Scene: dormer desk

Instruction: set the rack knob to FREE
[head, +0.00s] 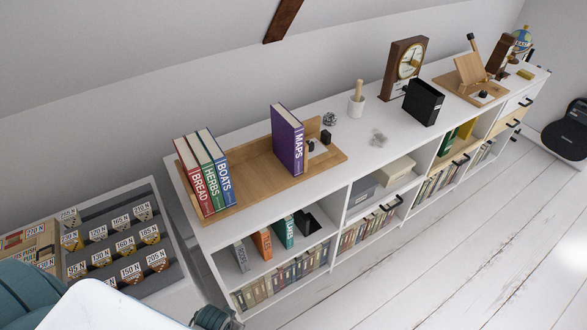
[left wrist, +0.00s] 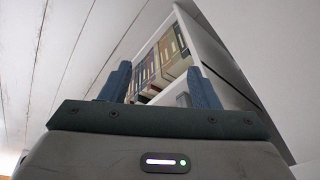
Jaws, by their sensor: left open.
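A wooden book rack (head: 252,157) lies on the white shelf top in the head view. A small black knob-like part (head: 325,137) and another small black piece (head: 311,145) sit by a white plate (head: 319,149) at the rack's right end. I cannot read the plate's marks or tell the knob's setting. Red, green and blue books (head: 207,172) stand at the rack's left end. A purple MAPS book (head: 287,140) stands near the plate. My left gripper (left wrist: 160,85) is open and empty in the left wrist view, pointing toward lower shelves, away from the knob. My right gripper is not seen.
A white cup (head: 356,105), a clock (head: 405,65) and a black holder (head: 423,101) stand farther right on the shelf top. A tray of labelled weights (head: 118,238) is at lower left. The floor (head: 440,260) in front is clear.

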